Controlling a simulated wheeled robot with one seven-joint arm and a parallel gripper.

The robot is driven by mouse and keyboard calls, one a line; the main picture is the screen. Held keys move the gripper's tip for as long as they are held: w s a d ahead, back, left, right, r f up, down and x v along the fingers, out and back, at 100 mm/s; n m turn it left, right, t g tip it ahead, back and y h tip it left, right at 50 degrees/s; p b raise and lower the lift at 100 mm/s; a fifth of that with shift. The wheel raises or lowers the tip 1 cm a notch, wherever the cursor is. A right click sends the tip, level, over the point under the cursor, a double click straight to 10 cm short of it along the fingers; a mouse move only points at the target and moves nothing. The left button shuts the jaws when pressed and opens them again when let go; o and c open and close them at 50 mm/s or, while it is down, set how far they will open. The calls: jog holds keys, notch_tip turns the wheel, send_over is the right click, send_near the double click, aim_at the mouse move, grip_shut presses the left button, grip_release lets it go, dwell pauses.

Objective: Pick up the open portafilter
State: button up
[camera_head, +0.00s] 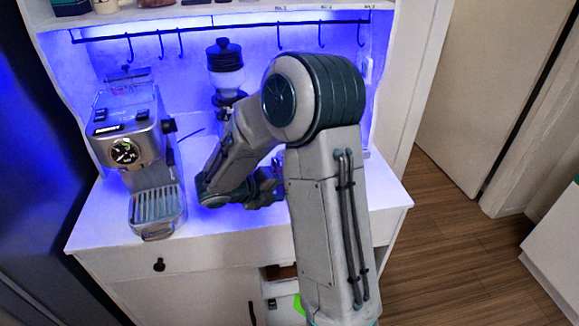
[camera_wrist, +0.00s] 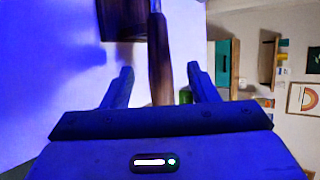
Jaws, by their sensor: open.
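In the wrist view, a long brown handle (camera_wrist: 161,55), which looks like the portafilter's, runs upright between the two fingers of my gripper (camera_wrist: 163,76). The fingers are apart, with a gap visible on each side of the handle. The portafilter's head cannot be made out clearly. In the head view my gripper (camera_head: 266,192) is low over the right half of the white counter. My arm hides most of the space there, and the portafilter cannot be made out.
A silver espresso machine (camera_head: 128,130) with a drip tray (camera_head: 156,205) stands at the counter's left. A grinder (camera_head: 225,68) stands at the back, behind my arm. Several hooks hang from a rail (camera_head: 205,28) above. The counter (camera_head: 105,215) is clear in front of the machine's left side.

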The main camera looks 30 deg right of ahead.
jog(key=shift+x, duration=1.5)
grip_shut()
jog(key=shift+r, duration=0.1)
